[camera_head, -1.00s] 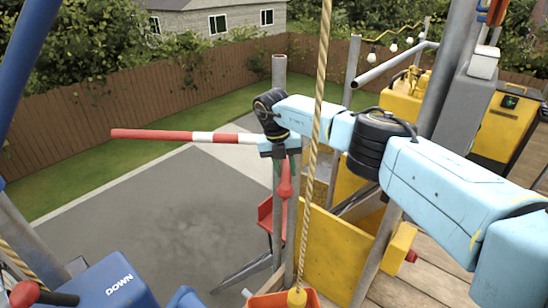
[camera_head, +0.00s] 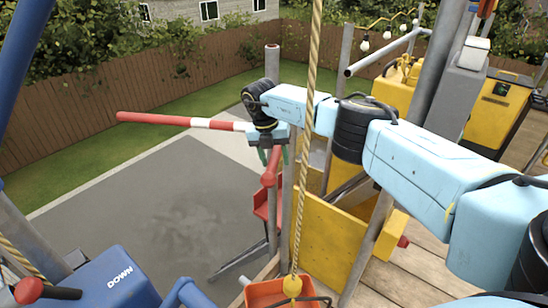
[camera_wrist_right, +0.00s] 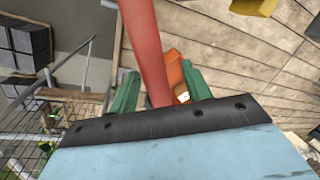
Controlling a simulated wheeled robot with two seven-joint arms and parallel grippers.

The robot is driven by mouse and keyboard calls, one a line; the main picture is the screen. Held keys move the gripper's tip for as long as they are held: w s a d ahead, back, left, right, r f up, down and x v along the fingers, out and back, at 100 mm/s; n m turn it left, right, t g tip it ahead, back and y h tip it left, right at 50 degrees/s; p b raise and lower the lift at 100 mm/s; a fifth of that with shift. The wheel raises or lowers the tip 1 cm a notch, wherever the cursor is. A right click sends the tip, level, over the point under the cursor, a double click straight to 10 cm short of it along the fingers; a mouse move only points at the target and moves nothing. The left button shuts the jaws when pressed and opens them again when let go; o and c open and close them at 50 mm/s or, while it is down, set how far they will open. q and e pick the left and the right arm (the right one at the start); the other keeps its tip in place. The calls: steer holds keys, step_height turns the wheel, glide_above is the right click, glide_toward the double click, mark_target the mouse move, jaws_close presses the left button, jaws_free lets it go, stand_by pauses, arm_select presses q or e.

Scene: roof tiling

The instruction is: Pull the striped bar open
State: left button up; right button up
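The striped bar (camera_head: 165,120) is red and white and sticks out level to the left over the paving in the head view. Its right end passes behind my right gripper (camera_head: 272,155), which points down beside the grey post. In the right wrist view a red bar (camera_wrist_right: 148,45) runs between the two green fingertips of my right gripper (camera_wrist_right: 160,88). A gap shows between that bar and the right finger; the left finger is close to it. I cannot tell whether this red part is the striped bar itself or the red piece below the gripper. My left gripper is out of view.
A rope (camera_head: 306,150) hangs in front of my right arm, with an orange bucket (camera_head: 268,293) below. A yellow panel (camera_head: 330,240) and wooden deck (camera_head: 430,258) lie to the right. The paving (camera_head: 150,205) is clear.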

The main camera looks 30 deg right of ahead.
step_height(320, 180, up, 13)
steer(key=w+a, duration=0.1)
steer(key=a, duration=0.1)
steer(key=shift+w+b, duration=0.35)
stand_by(0.5)
